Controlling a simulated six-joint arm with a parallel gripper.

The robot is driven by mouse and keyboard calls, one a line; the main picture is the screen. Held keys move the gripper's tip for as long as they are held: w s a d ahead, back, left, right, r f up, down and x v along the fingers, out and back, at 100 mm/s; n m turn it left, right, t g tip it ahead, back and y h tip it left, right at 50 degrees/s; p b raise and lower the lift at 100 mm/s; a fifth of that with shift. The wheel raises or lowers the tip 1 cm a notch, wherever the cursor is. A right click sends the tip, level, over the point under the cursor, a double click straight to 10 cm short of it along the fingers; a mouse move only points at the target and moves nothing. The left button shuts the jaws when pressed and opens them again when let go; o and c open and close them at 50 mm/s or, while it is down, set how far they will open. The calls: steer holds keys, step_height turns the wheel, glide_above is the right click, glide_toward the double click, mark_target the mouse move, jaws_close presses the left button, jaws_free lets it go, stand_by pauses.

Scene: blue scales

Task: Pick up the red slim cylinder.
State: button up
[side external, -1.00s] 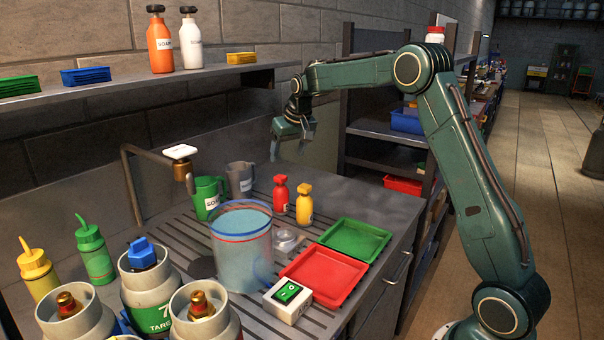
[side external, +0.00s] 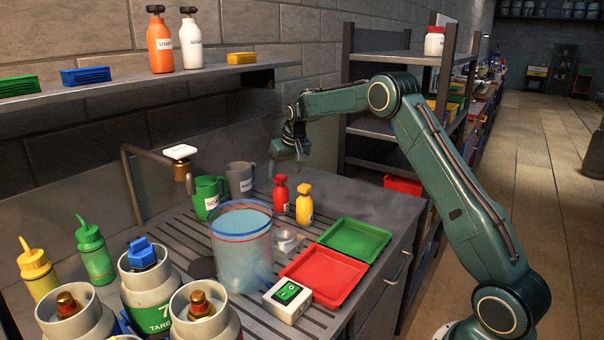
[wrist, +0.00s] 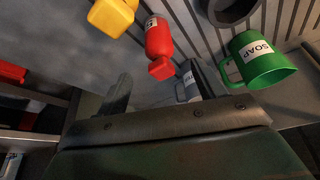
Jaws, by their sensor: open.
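The red slim cylinder looks like a small red bottle (side external: 281,194) with a red top and a white label. It stands upright on the counter beside a similar yellow bottle (side external: 304,206). In the wrist view the red bottle (wrist: 158,38) is at the top centre, with the yellow bottle (wrist: 112,16) to its left. My gripper (side external: 289,150) is open and empty. It hangs above and behind the red bottle, clear of it.
A green mug (side external: 207,197) and a grey mug (side external: 240,180) stand left of the red bottle. A clear blue bucket (side external: 242,252) stands in front. A green tray (side external: 355,240) and a red tray (side external: 323,277) lie to the right. The faucet (side external: 150,154) rises at left.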

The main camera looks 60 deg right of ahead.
mark_target(282, 183)
steer(key=shift+x, duration=1.75)
steer(key=shift+f, duration=0.1)
steer(key=shift+x, duration=2.55)
steer(key=shift+w+d, duration=0.15)
steer(key=c, duration=1.3)
steer(key=shift+c, duration=0.2)
steer(key=shift+r, duration=0.35)
step_height(282, 183, up, 20)
steer(key=shift+f, duration=0.15)
